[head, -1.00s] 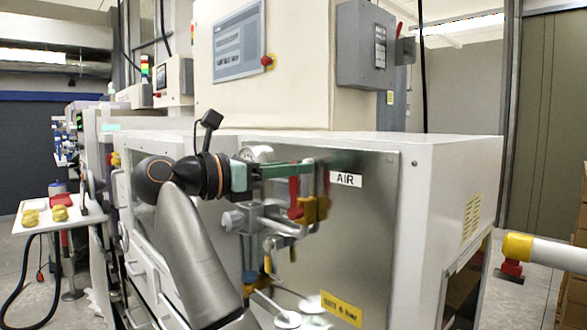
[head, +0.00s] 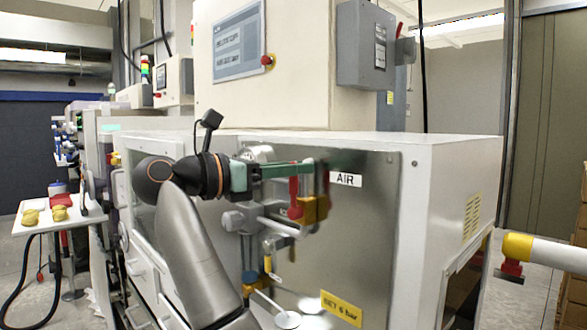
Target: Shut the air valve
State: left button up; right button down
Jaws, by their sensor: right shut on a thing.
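The air valve sits on the front metal panel by the AIR label (head: 346,179). A red handle (head: 294,196) and a brass-yellow part (head: 315,210) show there, close together. My right gripper (head: 307,186) is at the valve, shut on what appears to be the red handle. Its green and dark fingers partly cover the handle and the valve body, so the exact contact is hidden. Grey pipe fittings (head: 236,220) show just below and left of the gripper. My left gripper is not in view.
A yellow-and-white rail end (head: 517,246) sticks out at the right. A white tray (head: 85,223) with yellow items stands at the left.

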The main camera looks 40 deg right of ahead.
jog(key=shift+w, duration=0.1)
jog(key=w+n+p, duration=0.1)
jog(key=n+p, duration=0.1)
jog(key=n, duration=0.1)
jog(key=w+n+p, duration=0.1)
jog(key=p, duration=0.1)
jog(key=shift+w+a+f+h, duration=0.15)
jog(key=shift+w+f+h, duration=0.2)
jog(key=shift+h, duration=0.05)
jog(key=c, duration=1.1)
grip_release()
jog(key=o, duration=0.3)
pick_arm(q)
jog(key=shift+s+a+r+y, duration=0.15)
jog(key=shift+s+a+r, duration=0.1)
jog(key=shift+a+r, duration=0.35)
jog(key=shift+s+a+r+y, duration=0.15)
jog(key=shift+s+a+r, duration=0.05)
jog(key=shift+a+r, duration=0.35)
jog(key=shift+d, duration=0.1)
